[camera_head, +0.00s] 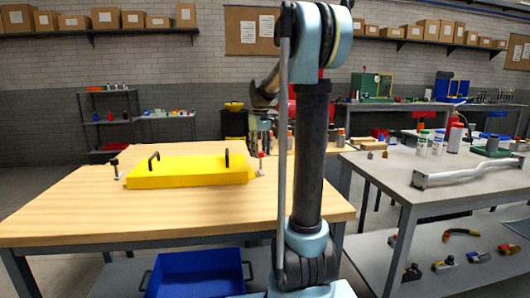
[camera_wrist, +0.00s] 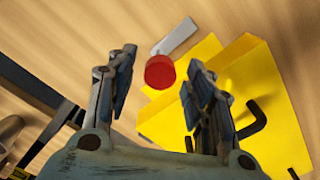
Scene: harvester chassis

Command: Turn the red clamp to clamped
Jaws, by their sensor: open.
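The red clamp (camera_wrist: 160,72) shows in the wrist view as a round red knob with a grey flat arm (camera_wrist: 176,37) running up and right from it. It lies between my open fingers in that picture, beyond the fingertips, with no contact that I can make out. In the head view the red clamp (camera_head: 261,157) is small, at the right end of the yellow panel (camera_head: 185,172) on the wooden table. My gripper (camera_wrist: 158,72) is open and empty.
The yellow panel has two black handles (camera_head: 153,160). A black-topped clamp (camera_head: 115,166) stands at its left end. The front of the wooden table (camera_head: 130,215) is clear. A blue bin (camera_head: 195,274) sits below. A grey table (camera_head: 440,168) with bottles stands right.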

